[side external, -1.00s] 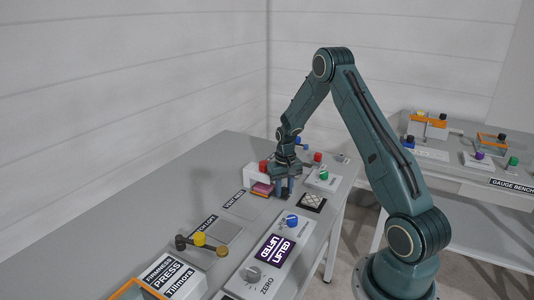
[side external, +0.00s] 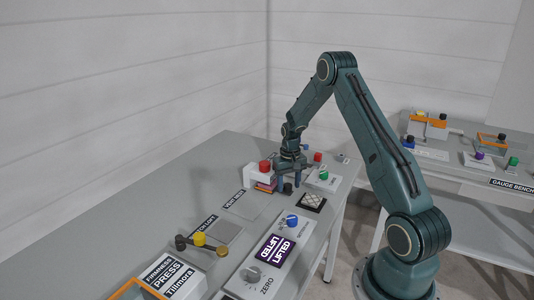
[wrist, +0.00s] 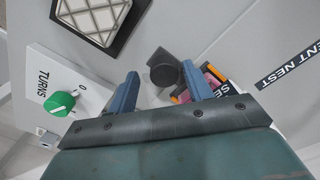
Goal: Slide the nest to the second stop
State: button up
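My gripper (side external: 288,180) is at the far end of the bench, pointing down. In the wrist view my gripper (wrist: 160,88) has its two blue fingers apart, with a dark round knob (wrist: 163,72) showing in the gap just beyond the tips. In the side view the knob (side external: 287,188) sits below the fingers, and none of it looks gripped. A layered pink, purple and orange piece (side external: 265,186), possibly the nest, lies beside it at the white block; its coloured edge (wrist: 213,80) is partly hidden by the right finger. I see no readable stop marks.
A VENT NEST label (side external: 234,200) lies by a flat grey plate. A framed quilted pad (side external: 312,202) and a TURNS panel with a green knob (wrist: 60,103) are close to my gripper. A red button (side external: 265,167) tops the white block.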

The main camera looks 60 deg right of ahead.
jog(key=shift+a, duration=0.1)
notch_tip(320, 180, up, 14)
dwell(1.0)
jog(key=shift+f, duration=0.1)
